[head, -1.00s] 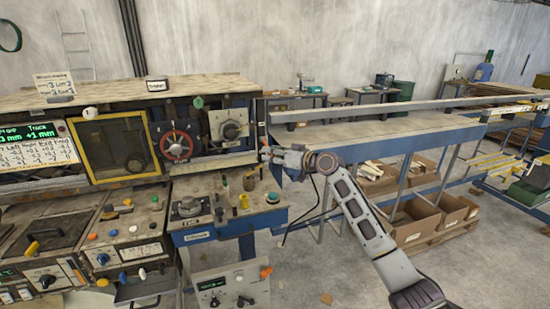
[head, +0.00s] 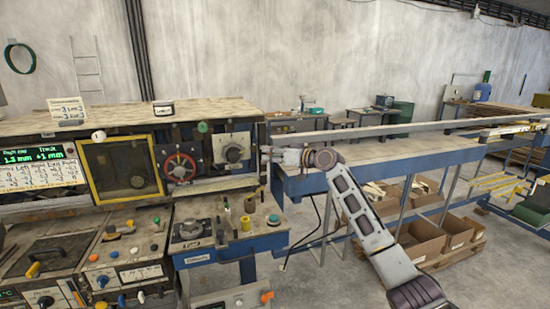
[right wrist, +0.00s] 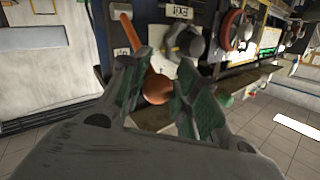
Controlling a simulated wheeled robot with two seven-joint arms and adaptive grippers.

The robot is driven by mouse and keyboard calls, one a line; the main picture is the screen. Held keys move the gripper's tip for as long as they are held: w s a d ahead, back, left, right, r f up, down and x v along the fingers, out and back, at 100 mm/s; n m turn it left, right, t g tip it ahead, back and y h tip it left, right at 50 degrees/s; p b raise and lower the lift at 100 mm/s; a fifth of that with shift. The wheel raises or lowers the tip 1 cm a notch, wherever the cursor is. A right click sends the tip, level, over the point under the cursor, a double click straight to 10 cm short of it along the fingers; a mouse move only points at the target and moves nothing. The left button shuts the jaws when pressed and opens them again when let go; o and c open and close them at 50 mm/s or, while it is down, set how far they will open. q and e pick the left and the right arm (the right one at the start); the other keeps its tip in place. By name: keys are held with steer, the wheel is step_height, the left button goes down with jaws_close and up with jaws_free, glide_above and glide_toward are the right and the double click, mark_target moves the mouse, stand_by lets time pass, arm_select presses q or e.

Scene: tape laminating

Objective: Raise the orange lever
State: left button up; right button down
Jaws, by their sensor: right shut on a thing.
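The orange lever (right wrist: 157,88) shows in the right wrist view, its round knob between my right gripper's fingers and its stalk running up and to the left. My right gripper (right wrist: 165,100) is shut on the knob. In the head view my right gripper (head: 273,154) is at the right edge of the machine, about level with the large grey knob (head: 233,153). There the lever is too small and covered to make out. My left gripper is not in view.
The red handwheel (head: 180,167) and a yellow-framed window (head: 122,170) are to the left on the machine. A control stand (head: 225,232) with several knobs is below my gripper. A long blue-edged table (head: 390,152) runs off to the right behind my arm.

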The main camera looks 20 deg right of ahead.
steer(key=shift+r, duration=1.25)
steer(key=c, duration=1.4)
jaws_free()
steer(key=shift+o, duration=1.3)
steer(key=shift+w+a+f, duration=0.1)
steer(key=shift+w, duration=0.2)
steer(key=shift+o, duration=0.2)
steer(key=shift+w+a+f, duration=0.35)
steer(key=shift+w+f, duration=0.1)
steer(key=shift+s+d+f, duration=0.1)
steer(key=shift+s, duration=0.25)
steer(key=shift+f, duration=0.15)
steer(key=v, duration=1.2)
steer(key=shift+d, duration=0.15)
